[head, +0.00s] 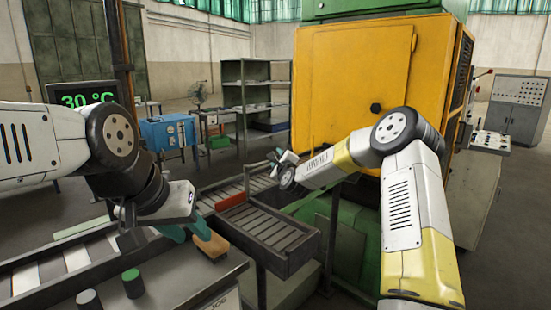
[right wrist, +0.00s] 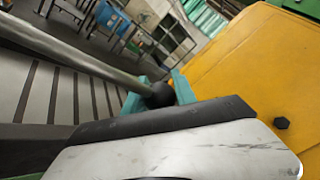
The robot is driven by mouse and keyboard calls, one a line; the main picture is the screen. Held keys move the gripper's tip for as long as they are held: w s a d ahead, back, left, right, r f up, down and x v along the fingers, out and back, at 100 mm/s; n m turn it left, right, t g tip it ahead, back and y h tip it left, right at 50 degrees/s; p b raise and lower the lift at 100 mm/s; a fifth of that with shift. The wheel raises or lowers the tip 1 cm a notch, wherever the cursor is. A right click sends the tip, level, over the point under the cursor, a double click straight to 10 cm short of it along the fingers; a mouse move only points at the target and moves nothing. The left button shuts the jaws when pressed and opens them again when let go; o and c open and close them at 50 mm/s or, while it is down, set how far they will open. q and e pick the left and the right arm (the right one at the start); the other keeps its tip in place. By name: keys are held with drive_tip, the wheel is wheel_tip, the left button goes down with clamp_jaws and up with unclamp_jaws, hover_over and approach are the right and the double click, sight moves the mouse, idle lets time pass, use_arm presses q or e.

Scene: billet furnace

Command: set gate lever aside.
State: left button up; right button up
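The gate lever (right wrist: 105,72) shows in the right wrist view as a grey metal rod with a black ball knob (right wrist: 160,95) at its far end. My right gripper (head: 284,158) is over the roller conveyor beside the yellow furnace. Its teal fingers sit on both sides of the knob and appear to touch it; the wrist housing hides part of the grip. In the head view the lever is too small to make out clearly. My left gripper (head: 187,231) has its teal fingers apart, low over the bench, beside a wooden-brown block (head: 212,246).
The yellow furnace (head: 350,75) stands close beyond my right arm. A red plate (head: 230,200) lies across the conveyor, near a dark slatted tray (head: 268,228). A green-topped cylinder (head: 133,283) and a dark cylinder (head: 89,299) stand on the front bench (head: 180,285).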

clamp_jaws()
idle(1.1)
